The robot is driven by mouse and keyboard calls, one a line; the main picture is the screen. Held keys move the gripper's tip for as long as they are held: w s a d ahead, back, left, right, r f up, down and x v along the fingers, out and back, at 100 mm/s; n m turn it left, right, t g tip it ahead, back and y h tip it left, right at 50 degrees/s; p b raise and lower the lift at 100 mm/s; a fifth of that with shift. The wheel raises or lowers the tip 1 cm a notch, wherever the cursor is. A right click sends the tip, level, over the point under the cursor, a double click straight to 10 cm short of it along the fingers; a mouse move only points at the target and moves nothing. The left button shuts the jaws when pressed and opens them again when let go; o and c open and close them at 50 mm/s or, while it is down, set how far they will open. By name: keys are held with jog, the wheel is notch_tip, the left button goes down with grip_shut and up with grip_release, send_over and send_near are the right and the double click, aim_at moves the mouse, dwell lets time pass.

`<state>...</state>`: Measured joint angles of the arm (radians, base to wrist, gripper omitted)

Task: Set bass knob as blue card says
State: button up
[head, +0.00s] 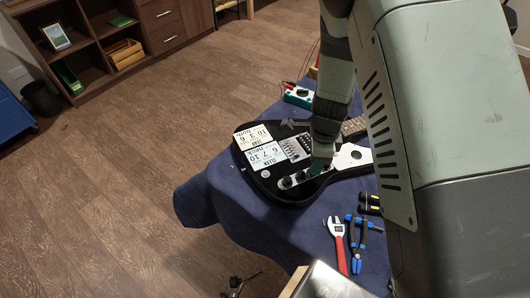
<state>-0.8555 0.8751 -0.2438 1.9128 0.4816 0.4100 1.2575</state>
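A black guitar (265,188) lies on a dark blue cloth on the table. Two printed cards lie on its body, their text upside down to me: a whitish one (253,136) headed LEAD, and a paler blue-tinted one (264,157) headed CLEAN. The small print is hard to read. Dark knobs sit in a row near the guitar's lower edge, including a left knob (286,183) and a middle knob (302,177). My gripper (319,165) points down over the right end of this row. It hides what is beneath it, and its fingers are too small to tell open from shut.
A red-handled wrench (338,242) and blue-handled pliers (357,245) lie on the cloth (290,222) at the front right. A multimeter (298,97) is behind the guitar. My arm covers much of the right side. The floor at left is clear.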

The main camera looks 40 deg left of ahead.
jog(key=shift+r, duration=2.65)
notch_tip(320, 180, up, 6)
